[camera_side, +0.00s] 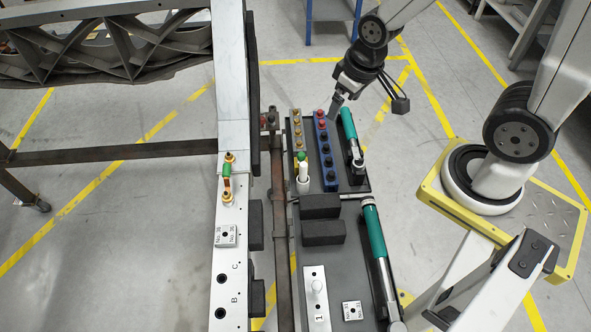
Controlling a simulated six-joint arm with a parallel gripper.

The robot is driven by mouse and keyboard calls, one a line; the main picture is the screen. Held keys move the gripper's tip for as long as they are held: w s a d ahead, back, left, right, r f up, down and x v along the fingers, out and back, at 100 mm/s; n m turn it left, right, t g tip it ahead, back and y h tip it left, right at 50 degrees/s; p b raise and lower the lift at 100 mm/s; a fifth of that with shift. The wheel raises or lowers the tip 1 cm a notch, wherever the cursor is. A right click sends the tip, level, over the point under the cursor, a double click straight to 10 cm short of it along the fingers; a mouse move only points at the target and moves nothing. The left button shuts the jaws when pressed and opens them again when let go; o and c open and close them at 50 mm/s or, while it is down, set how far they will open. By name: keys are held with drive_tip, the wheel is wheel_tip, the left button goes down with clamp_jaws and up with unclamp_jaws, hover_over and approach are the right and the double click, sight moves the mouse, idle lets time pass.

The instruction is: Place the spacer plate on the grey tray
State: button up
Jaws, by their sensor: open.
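Two small light square plates with a dark centre hole and printed numbers look like spacer plates. One plate (226,236) lies on the pale chassis beam. The other plate (352,310) lies on the grey tray (345,262), near its front, right of a white plate marked 1. My gripper (336,106) is above the far end of the tool area, by the blue rack. It is open, with nothing seen between its fingers. It is well away from both plates.
A blue rack (326,155) with red and black knobs, a yellow-topped rack (299,135) and a green-topped bottle (303,175) stand at the back. Two dark blocks (321,206) and green-handled tools (374,230) lie nearby. The beam (230,195) carries a green-and-orange part.

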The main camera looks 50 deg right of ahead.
drive_tip(key=m+g, duration=0.3)
drive_tip(key=m, duration=0.6)
hover_over(225, 235)
wheel_tip(225, 235, down, 18)
drive_tip(key=shift+f, duration=1.25)
drive_tip(key=shift+f, duration=0.1)
drive_tip(key=shift+f, duration=2.5)
